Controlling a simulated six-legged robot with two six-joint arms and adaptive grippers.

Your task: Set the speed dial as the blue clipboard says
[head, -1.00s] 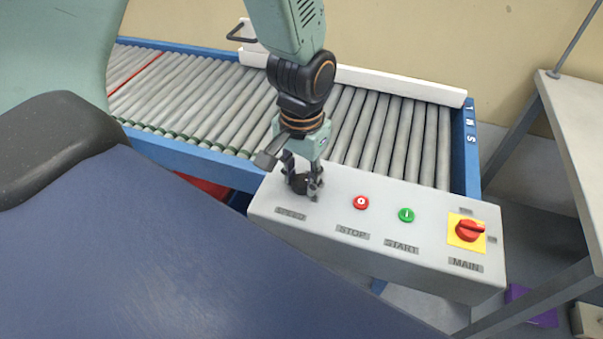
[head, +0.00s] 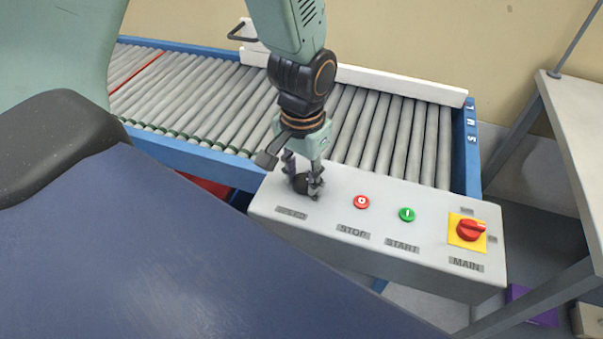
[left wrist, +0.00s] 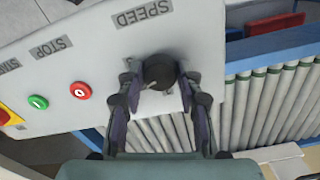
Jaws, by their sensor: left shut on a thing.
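The speed dial is a round black knob (left wrist: 159,71) on the grey control panel (left wrist: 90,95), beside the SPEED label (left wrist: 142,13). My left gripper (head: 304,186) comes down on it from above, its fingers on either side of the knob. In the left wrist view the left gripper (left wrist: 158,85) is shut on the knob. In the head view the gripper partly hides the dial (head: 301,182). The dial's pointer and setting cannot be made out. The blue clipboard cannot be identified. My right gripper is not in view.
The panel also carries a red STOP button (head: 361,202), a green START button (head: 407,214) and a red MAIN switch (head: 470,230) on a yellow plate. A roller conveyor (head: 400,135) runs behind it. A grey table (head: 580,110) stands at the right.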

